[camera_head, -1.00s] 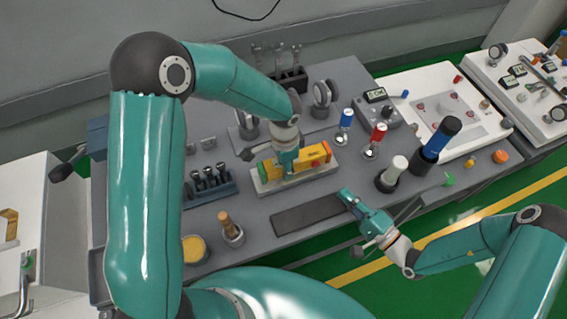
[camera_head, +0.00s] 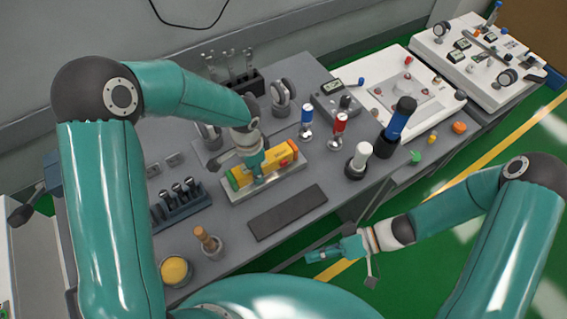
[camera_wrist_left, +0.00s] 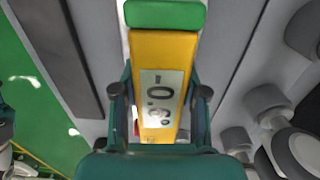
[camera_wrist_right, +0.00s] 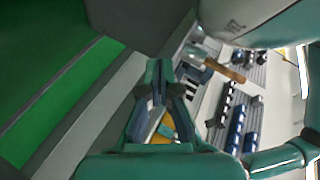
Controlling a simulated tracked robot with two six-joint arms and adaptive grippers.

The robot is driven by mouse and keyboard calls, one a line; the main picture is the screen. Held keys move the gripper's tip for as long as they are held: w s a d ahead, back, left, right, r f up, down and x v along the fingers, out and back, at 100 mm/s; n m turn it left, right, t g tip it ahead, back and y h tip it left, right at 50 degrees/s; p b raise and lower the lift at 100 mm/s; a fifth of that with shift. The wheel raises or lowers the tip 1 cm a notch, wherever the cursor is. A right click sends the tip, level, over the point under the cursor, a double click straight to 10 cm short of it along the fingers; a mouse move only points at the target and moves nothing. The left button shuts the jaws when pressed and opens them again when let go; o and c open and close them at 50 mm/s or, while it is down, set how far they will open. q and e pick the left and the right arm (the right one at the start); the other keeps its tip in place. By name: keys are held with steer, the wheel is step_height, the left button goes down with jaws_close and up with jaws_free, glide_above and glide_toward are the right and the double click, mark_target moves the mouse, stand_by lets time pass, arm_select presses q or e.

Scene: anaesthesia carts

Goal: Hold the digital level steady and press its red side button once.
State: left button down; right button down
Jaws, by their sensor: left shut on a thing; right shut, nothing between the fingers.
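The yellow digital level (camera_head: 281,157) lies along a pale tray (camera_head: 290,172) on the grey bench. My right gripper (camera_head: 312,256) is shut and empty, apart from the level, off the bench's front edge. Its closed fingertips show in the right wrist view (camera_wrist_right: 160,72).
A dark mat (camera_head: 288,212) lies in front of the tray. A blue-topped knob (camera_head: 306,117), a red-topped knob (camera_head: 339,128), a white-topped cylinder (camera_head: 359,158) and a tall blue-and-black handle (camera_head: 397,125) stand to the right. A wooden-handled tool (camera_head: 206,240) stands at the front left.

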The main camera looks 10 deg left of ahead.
steer(key=w+d+f+n+t+h, duration=0.1)
steer(key=d+f+n+h, duration=0.4)
steer(key=d+n+h, duration=0.3)
steer(key=w+d+n+t+h, duration=0.1)
steer(key=w+d+n+t, duration=0.35)
steer(key=w+n, duration=0.35)
steer(key=w+a+r+n+t, duration=0.1)
steer(key=w+r, duration=0.1)
steer(key=w+a+r+n+t+y, duration=0.1)
steer(key=w+r+n, duration=0.1)
steer(key=w, duration=0.1)
steer(key=w+a+r+n+t+y, duration=0.1)
steer(key=w+r+n+t, duration=0.1)
steer(key=r, duration=0.1)
steer(key=shift+w+a+r, duration=0.1)
steer(key=shift+w, duration=0.15)
steer(key=s+a+r+n+y, duration=0.1)
steer(key=a, duration=0.2)
steer(key=s+a+r+n+y, duration=0.1)
steer(key=s+a, duration=0.1)
steer(key=a, duration=0.2)
steer(key=s+a+r+n+y, duration=0.1)
steer(key=a+n, duration=0.1)
steer(key=a, duration=0.2)
steer(key=shift+s+a+g, duration=0.15)
steer(key=shift+s+g, duration=0.1)
steer(key=shift+g, duration=0.1)
steer(key=shift+s+a+r, duration=0.1)
steer(key=shift+s+a, duration=0.05)
steer(key=shift+a, duration=0.1)
